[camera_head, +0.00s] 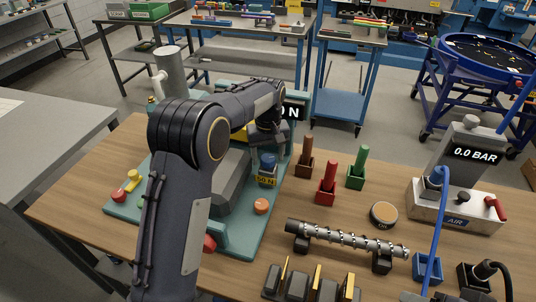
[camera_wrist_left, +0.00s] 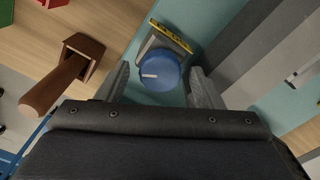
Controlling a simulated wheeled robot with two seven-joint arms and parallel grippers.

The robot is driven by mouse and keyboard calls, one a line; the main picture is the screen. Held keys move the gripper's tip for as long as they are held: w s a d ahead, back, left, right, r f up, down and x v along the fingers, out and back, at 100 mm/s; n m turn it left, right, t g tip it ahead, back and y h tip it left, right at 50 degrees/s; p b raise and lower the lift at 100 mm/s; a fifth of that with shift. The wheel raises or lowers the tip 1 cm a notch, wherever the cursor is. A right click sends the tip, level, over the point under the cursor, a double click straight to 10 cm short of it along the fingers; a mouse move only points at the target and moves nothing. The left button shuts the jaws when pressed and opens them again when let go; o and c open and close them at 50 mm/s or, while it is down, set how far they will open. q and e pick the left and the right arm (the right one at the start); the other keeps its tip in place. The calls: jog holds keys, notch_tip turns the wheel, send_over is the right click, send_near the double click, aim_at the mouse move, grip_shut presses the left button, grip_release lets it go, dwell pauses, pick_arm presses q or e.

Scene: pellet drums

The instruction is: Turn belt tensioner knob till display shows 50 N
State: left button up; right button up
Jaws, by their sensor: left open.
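The belt tensioner knob (camera_head: 268,161) is blue and round and sits on the teal machine (camera_head: 237,240), above a yellow label reading 50 N (camera_head: 265,181). In the left wrist view the knob (camera_wrist_left: 160,72) shows a pale pointer line, with the yellow label (camera_wrist_left: 171,36) beyond it. My left gripper (camera_head: 268,138) is just above the knob. In the left wrist view its open fingers (camera_wrist_left: 161,84) stand on either side of the knob, with visible gaps. My right gripper is not seen.
Brown (camera_head: 305,158), red (camera_head: 327,183) and green (camera_head: 357,168) handled tools stand right of the machine. A steel screw shaft (camera_head: 345,238) lies on stands in front. An air unit (camera_head: 458,200) reading 0.0 BAR stands at right.

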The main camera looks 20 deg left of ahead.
aim_at(268, 157)
pick_arm(q)
notch_tip(268, 157, up, 7)
jog(key=shift+r+b, duration=0.1)
jog(key=shift+b, duration=0.3)
jog(key=shift+r, duration=0.3)
